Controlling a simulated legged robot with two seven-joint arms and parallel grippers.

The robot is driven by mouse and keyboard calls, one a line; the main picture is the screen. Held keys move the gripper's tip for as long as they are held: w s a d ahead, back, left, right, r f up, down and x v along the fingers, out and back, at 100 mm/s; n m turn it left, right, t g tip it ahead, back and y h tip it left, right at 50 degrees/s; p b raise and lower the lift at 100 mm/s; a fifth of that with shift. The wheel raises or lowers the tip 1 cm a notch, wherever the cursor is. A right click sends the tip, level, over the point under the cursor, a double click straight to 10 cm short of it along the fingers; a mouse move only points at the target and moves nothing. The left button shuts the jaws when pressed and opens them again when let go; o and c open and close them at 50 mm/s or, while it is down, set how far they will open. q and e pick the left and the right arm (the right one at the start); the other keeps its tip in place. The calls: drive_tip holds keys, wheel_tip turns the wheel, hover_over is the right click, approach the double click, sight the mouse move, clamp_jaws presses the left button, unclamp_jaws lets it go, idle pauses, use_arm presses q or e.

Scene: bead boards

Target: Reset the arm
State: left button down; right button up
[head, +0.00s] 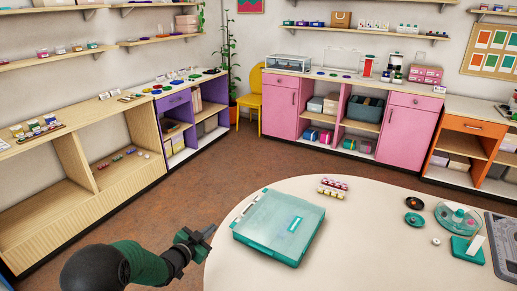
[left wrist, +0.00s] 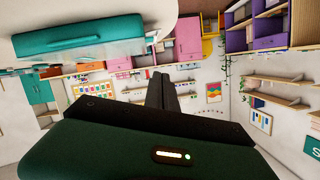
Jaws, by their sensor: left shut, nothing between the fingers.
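My left gripper (head: 203,236) is at the left edge of the round table, in the lower left of the head view. It is shut and empty, just left of a teal case. In the left wrist view its fingers (left wrist: 161,92) are together with nothing between them. The teal case (head: 280,223) lies closed on the pale table (head: 365,245). The case also shows at the top left of the left wrist view (left wrist: 78,38). My right gripper is not in view.
The table between case and dishes is clear.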

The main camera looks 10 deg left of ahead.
use_arm(q)
drive_tip(key=s+d+r+n+g+y+p, duration=0.1)
drive_tip(key=s+g, duration=0.3)
drive_tip(key=s, duration=0.8)
drive_tip(key=s+d+r+n+g+y+p, duration=0.2)
drive_tip(key=s+n+g+p, duration=0.1)
drive_tip(key=s, duration=0.8)
drive_tip(key=s+d+r+n+g+y+p, duration=0.1)
drive_tip(key=s+r+n+g+p, duration=0.1)
drive_tip(key=s, duration=1)
drive_tip(key=n+g, duration=0.1)
drive_tip(key=g, duration=0.1)
drive_tip(key=shift+s+d+r+n+g+p, duration=0.3)
drive_tip(key=shift+s+n+p, duration=0.05)
drive_tip(key=shift+n+p, duration=0.05)
drive_tip(key=shift+a, duration=0.2)
